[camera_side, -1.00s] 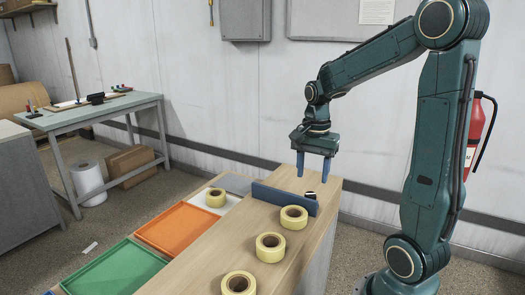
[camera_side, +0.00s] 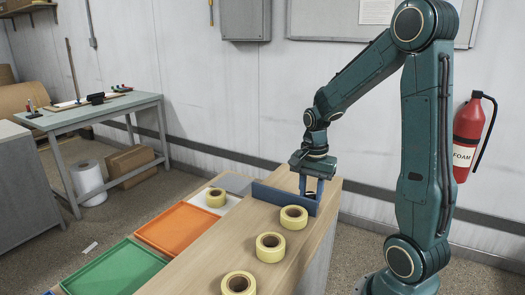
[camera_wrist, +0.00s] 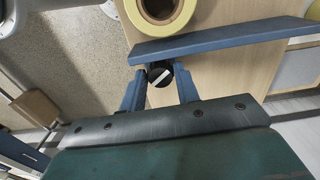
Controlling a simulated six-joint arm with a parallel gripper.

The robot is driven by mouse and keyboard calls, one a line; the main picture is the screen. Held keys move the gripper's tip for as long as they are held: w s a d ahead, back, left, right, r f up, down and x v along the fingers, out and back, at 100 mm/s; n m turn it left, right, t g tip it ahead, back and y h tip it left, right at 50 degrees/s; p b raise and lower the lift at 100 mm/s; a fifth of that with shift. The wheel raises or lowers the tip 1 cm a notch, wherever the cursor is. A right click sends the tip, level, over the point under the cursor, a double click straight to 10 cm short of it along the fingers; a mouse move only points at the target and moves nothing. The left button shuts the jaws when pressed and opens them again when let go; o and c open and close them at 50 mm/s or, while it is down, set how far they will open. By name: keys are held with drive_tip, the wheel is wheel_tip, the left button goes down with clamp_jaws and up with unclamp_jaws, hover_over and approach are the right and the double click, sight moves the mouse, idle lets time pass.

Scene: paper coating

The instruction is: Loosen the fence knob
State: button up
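The blue fence (camera_side: 283,197) stands upright across the wooden bench top; it also shows in the wrist view (camera_wrist: 225,39). The fence knob (camera_wrist: 160,74) is small and black with a white mark, close to the fence's near side in the wrist view. My gripper (camera_side: 311,193) is low over the bench behind the fence, pointing down. In the wrist view its blue fingers (camera_wrist: 160,80) are apart, one on each side of the knob. The gripper looks open, with narrow gaps beside the knob. In the side view the fingers and fence largely hide the knob.
Yellow tape rolls stand on the bench (camera_side: 205,262); one roll (camera_side: 293,217) is just in front of the fence. Orange (camera_side: 180,230), green (camera_side: 120,270) and white trays lie along the left side. A fire extinguisher (camera_side: 468,135) hangs on the wall behind my arm.

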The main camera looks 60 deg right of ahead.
drive_tip(key=c, duration=0.5)
drive_tip(key=shift+o, duration=0.2)
drive_tip(key=shift+n, duration=2.3)
drive_tip(key=o, duration=1)
drive_tip(key=shift+c, duration=0.2)
drive_tip(key=shift+m, duration=0.5)
